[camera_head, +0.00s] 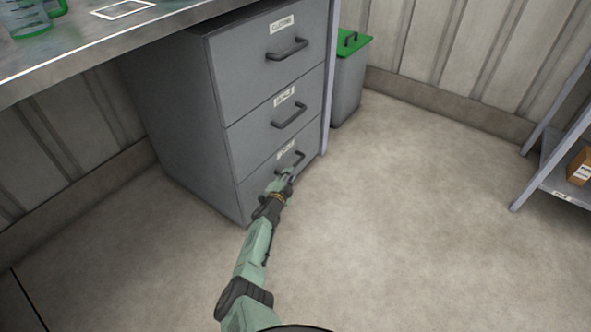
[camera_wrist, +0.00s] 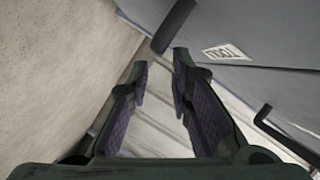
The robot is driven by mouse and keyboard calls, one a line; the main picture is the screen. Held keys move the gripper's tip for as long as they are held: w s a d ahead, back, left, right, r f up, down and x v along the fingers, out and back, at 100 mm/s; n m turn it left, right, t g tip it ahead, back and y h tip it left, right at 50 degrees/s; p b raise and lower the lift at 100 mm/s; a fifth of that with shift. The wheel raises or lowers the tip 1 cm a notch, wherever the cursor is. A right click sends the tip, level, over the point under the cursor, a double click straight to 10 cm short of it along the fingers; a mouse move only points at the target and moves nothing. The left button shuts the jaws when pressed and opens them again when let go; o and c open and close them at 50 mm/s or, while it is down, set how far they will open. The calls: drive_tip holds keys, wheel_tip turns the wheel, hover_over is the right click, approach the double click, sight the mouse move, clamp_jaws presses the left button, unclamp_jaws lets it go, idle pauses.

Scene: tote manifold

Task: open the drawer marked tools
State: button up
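A grey cabinet (camera_head: 175,115) with three stacked drawers stands under the bench. The bottom drawer (camera_head: 250,192) has a dark bar handle (camera_head: 291,162) and a white label above it, too small to read in the head view. In the wrist view this label (camera_wrist: 229,52) appears to read "tools", tilted and upside down. My gripper (camera_head: 289,172) is at the bottom drawer's front, partly covering its handle. In the wrist view my gripper (camera_wrist: 161,66) is open and empty. The handle (camera_wrist: 174,27) lies just beyond the fingertips. The drawer looks shut.
The middle drawer's handle (camera_head: 289,116) and top drawer's handle (camera_head: 287,50) stick out above my gripper. A grey bin with a green lid (camera_head: 352,42) stands behind the cabinet's right side. A shelf (camera_head: 568,187) with a box is at far right. The floor between is clear.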

sight(295, 165)
drive_tip(key=b+x, duration=0.5)
drive_tip(key=x, duration=0.2)
drive_tip(key=shift+s+f+b, duration=0.15)
drive_tip(key=shift+f+b, duration=0.2)
drive_tip(key=shift+b, duration=0.05)
drive_tip(key=shift+w+d+r+b, duration=0.1)
drive_tip(key=shift+w+d+b, duration=0.1)
drive_tip(key=shift+w+b, duration=0.45)
drive_tip(key=shift+c, duration=0.4)
clamp_jaws()
